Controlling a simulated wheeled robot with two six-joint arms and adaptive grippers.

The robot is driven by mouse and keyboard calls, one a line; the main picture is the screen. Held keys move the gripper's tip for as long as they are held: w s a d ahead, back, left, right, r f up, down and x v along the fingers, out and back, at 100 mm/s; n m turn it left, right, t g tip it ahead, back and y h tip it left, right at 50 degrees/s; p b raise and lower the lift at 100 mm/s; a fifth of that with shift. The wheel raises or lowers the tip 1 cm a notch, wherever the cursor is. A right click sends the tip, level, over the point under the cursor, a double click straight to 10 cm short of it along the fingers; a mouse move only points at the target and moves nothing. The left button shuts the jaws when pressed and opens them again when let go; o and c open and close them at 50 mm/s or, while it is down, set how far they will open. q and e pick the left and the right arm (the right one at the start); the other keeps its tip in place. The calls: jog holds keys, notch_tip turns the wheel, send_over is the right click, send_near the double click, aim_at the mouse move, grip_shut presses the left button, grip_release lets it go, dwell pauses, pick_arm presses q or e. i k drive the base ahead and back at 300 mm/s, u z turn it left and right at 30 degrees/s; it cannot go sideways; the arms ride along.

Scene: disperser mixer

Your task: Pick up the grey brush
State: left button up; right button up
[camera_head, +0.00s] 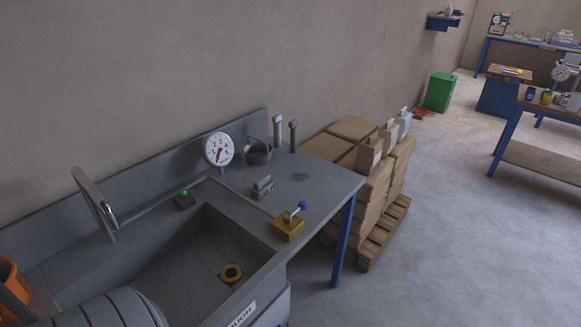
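The grey brush (263,187) lies on the grey sink counter (323,178), to the right of the sink basin. Its bristles seem to face down and its grey handle block is on top. It stands apart from the things around it, and nothing covers it. Neither of my grippers shows in the head view, so their state cannot be seen.
A round gauge (218,149), a dark pot (259,152) and two grey upright posts stand behind the brush. A brass block with a blue-knobbed lever (288,229) stands in front. Stacked boxes (372,190) stand right.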

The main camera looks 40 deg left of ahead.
aim_at(263, 186)
jog(key=i, duration=1.95)
jog(key=u, duration=3.4)
